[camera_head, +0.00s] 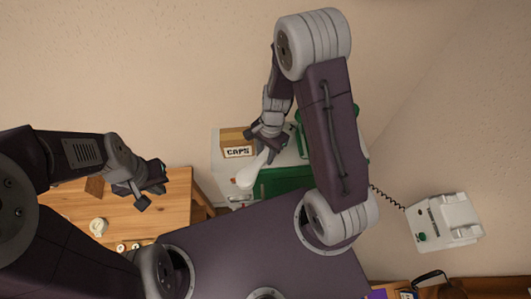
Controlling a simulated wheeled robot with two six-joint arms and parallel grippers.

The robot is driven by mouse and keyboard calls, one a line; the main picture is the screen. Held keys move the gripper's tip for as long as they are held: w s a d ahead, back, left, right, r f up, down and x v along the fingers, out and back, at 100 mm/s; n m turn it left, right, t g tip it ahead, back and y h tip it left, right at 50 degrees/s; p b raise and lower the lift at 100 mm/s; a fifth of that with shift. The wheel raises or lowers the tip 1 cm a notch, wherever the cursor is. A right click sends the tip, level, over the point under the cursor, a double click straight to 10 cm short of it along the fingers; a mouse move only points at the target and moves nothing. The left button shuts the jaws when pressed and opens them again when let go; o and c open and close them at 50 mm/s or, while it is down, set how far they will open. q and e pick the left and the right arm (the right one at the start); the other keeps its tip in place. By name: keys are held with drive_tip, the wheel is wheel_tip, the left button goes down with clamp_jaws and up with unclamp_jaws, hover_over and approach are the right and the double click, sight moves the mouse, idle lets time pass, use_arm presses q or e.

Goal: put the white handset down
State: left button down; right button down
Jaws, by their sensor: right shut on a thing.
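My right gripper (262,146) is shut on the white handset (252,173), which hangs down and left from the fingers, tilted. The handset is over a pale surface with a green panel (290,180); whether it touches anything below is not clear. A white phone body (444,221) is at the right, well apart from the handset. A dark coiled cord (386,198) runs from it leftward behind my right arm. My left gripper (152,188) is open and empty above the wooden table.
A box labelled CAPS (237,143) stands beside the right gripper. The wooden table (175,212) at the left carries a round cream item (98,227) and small round pieces. Dark and purple items lie at the bottom right. My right arm hides part of the middle.

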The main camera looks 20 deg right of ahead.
drive_tip(key=shift+s+f, duration=0.1)
drive_tip(key=shift+f, duration=0.05)
drive_tip(key=c, duration=1.4)
unclamp_jaws()
drive_tip(key=shift+o, duration=0.2)
